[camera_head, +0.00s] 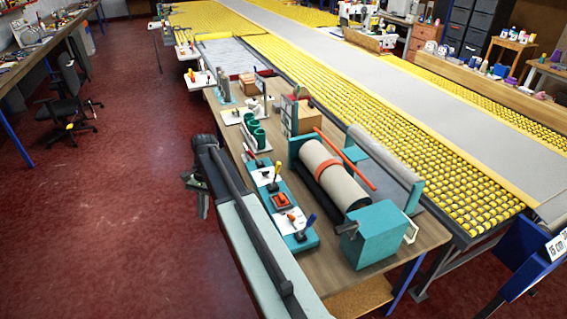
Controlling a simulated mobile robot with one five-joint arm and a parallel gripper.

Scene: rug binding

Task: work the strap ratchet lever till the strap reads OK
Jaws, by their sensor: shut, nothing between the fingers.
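A beige roll (344,186) lies in a teal cradle on the wooden bench, with an orange strap (323,168) around it. A long orange-red bar (345,159) slants beside the roll. A teal panel (305,240) in front carries a yellow-handled lever (272,181), a red square button (281,200) and a blue-handled lever (304,228). I cannot tell which of these is the strap ratchet lever, and no OK reading is legible. My gripper (202,204) hangs left of the bench, apart from the panel and roll, small and partly hidden by my arm. It is shut and empty.
A teal box with a crank (374,234) stands at the bench's front right. Green cups (256,134) and a brown box (305,116) stand farther back. A yellow roller conveyor (440,160) runs along the right. The red floor (120,200) at left is clear near me; a chair (65,100) stands farther off.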

